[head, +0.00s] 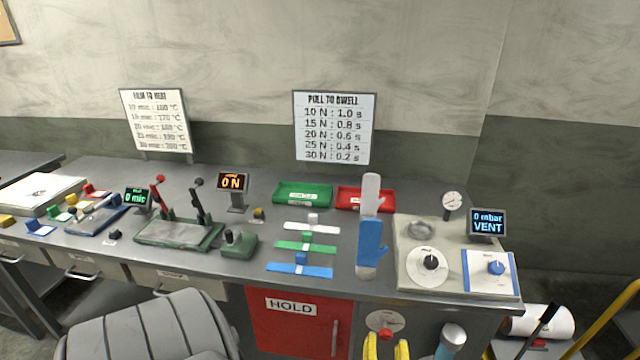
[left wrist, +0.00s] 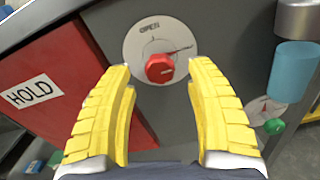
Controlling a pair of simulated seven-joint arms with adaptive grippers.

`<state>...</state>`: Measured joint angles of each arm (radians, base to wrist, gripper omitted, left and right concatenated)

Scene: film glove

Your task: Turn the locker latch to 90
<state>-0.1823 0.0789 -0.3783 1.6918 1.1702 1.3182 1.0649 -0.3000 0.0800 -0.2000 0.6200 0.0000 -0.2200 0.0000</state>
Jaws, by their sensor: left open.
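The locker latch is a red knob (head: 385,333) on a round pale dial (head: 378,318) on the grey cabinet front, right of the red HOLD door (head: 290,330). In the left wrist view the red knob (left wrist: 160,68) sits at the dial's middle, and a thin dark pointer line runs toward the upper right. My left gripper (head: 386,347) has yellow ribbed fingers. It is open and empty, with one finger either side of the knob in the picture; no contact shows. My right gripper is not in view.
A blue-and-white cylinder (head: 452,338) stands close right of the dial. The bench top above holds a vent panel (head: 440,285), glove forms (head: 370,240), coloured trays (head: 302,194) and levers (head: 160,200). The door has a vertical handle (head: 335,338).

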